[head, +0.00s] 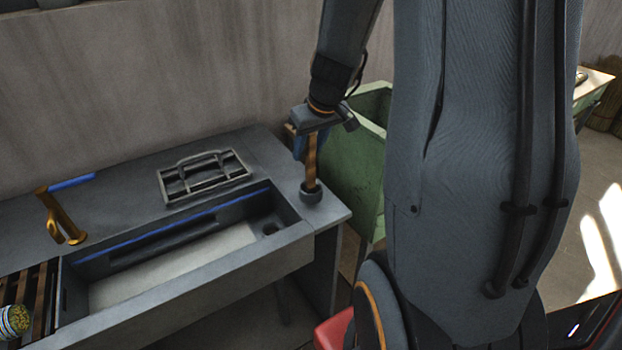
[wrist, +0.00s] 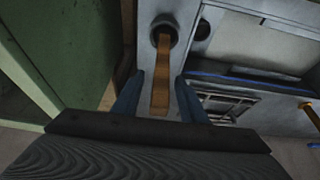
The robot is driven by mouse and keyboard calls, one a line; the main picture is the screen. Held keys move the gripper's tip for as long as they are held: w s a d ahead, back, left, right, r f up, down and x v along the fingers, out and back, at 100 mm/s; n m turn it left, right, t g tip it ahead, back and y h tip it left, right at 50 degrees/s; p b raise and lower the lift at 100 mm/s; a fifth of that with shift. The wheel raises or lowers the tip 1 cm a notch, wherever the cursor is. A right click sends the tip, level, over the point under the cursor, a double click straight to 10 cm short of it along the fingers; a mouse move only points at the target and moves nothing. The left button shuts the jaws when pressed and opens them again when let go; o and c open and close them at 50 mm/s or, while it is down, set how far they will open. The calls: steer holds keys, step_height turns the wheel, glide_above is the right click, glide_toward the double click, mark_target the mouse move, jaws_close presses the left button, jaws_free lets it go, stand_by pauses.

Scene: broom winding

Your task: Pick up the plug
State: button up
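The plug (head: 311,191) is a dark round piece with a tall brown upright handle (head: 311,155). It stands on the right end of the grey sink counter (head: 328,214). In the wrist view the plug's round base (wrist: 163,27) is at the top, with the handle (wrist: 161,85) running down between my blue fingers. My gripper (head: 302,152) is above the base, around the handle. In the wrist view, my gripper (wrist: 160,76) is open, with a gap seen on each side of the handle. The handle's upper end is partly hidden by my gripper in the head view.
The sink basin (head: 170,272) with a drain hole (head: 270,228) lies left of the plug. A grey rack (head: 204,176) and a brass tap (head: 60,216) are on the counter. A green bin (head: 345,160) stands close on the right. A wall is behind.

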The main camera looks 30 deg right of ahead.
steer(key=shift+w+f, duration=0.25)
steer(key=shift+f, duration=0.4)
steer(key=shift+c, duration=0.3)
jaws_close()
